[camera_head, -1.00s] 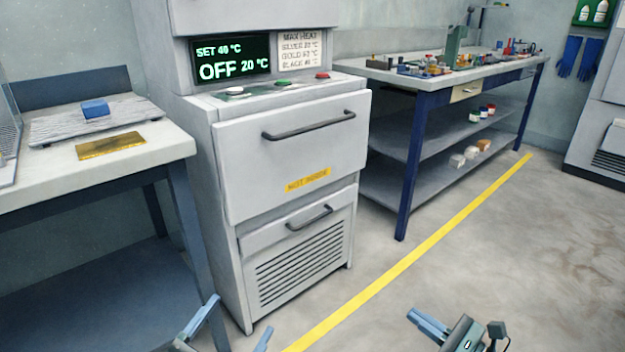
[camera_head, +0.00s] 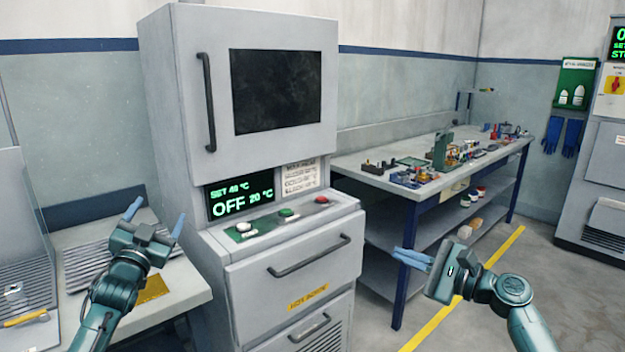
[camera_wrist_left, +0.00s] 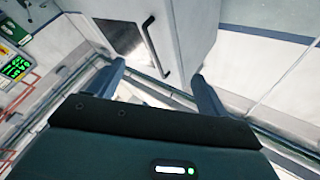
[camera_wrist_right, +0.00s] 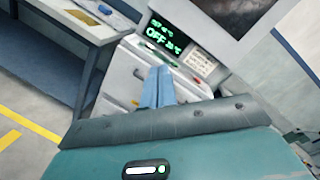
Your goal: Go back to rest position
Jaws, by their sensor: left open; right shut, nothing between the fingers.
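My left gripper (camera_head: 155,217) is raised in front of the left table in the head view, with its blue fingers spread and nothing between them. The fingers (camera_wrist_left: 162,85) also stand apart in the left wrist view. My right gripper (camera_head: 412,259) is to the right of the grey oven cabinet in the head view, in front of the long bench. Its two blue fingers (camera_wrist_right: 157,88) are together and empty in the right wrist view. Neither gripper appears to touch anything.
The grey oven cabinet (camera_head: 245,180) stands between my arms; its display reads OFF 20 °C. The left table (camera_head: 195,284) holds a ridged grey mat and a yellow plate (camera_head: 152,288). The long bench (camera_head: 350,163) carries several small items. Floor at right is open.

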